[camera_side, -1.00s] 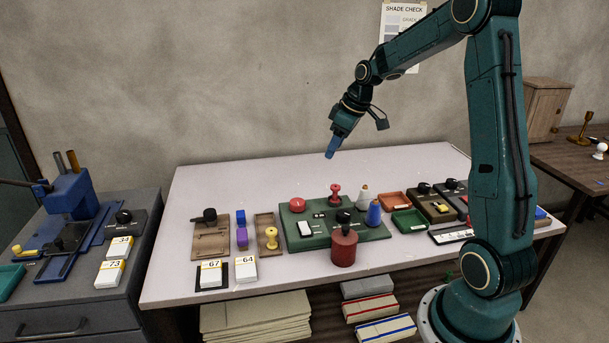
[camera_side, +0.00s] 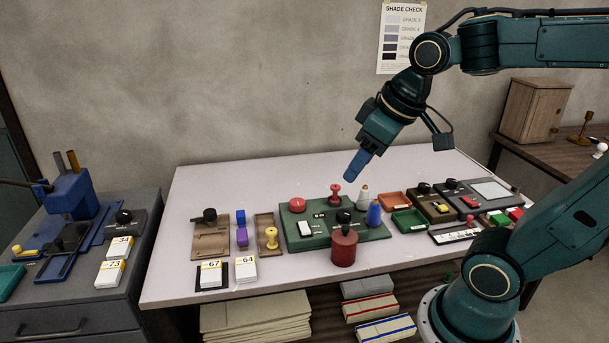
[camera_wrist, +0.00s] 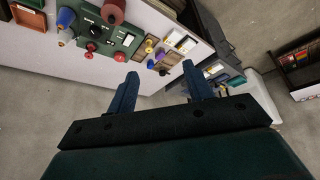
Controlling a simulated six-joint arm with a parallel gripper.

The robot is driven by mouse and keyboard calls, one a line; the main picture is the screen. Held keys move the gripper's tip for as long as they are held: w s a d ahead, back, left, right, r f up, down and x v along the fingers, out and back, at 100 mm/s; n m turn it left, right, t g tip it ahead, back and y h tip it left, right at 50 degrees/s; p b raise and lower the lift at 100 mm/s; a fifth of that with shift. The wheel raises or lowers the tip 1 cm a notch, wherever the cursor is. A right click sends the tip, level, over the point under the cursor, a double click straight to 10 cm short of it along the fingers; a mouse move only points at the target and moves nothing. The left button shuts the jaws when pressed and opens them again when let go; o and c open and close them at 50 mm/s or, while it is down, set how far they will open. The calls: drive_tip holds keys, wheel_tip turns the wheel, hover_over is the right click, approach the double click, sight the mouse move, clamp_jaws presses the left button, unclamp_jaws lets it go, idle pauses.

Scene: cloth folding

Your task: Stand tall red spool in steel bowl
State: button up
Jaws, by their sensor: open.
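A red spool (camera_side: 335,193) with a wide base and a knob top stands upright on the green panel (camera_side: 320,238), near its back edge. In the wrist view the spool (camera_wrist: 91,47) shows small at upper left. I cannot make out a steel bowl in either view. My gripper (camera_side: 354,172) is in the air above the table, above and slightly right of the spool in the side view. Its blue fingers (camera_wrist: 160,78) stand apart in the wrist view, with nothing between them.
A white cone (camera_side: 364,195) and a blue cone (camera_side: 374,213) are right of the spool; a red dome (camera_side: 298,205) is left. Red (camera_side: 393,200) and green trays (camera_side: 409,221) lie farther right. The table's back left is clear.

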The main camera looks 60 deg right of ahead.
drive_tip(key=s+a+f, duration=0.1)
drive_tip(key=s+a, duration=0.1)
drive_tip(key=s, duration=0.4)
drive_tip(key=shift+s+a+f+m, duration=0.15)
drive_tip(key=shift+f+m, duration=0.05)
drive_tip(key=shift+m, duration=0.1)
idle(0.9)
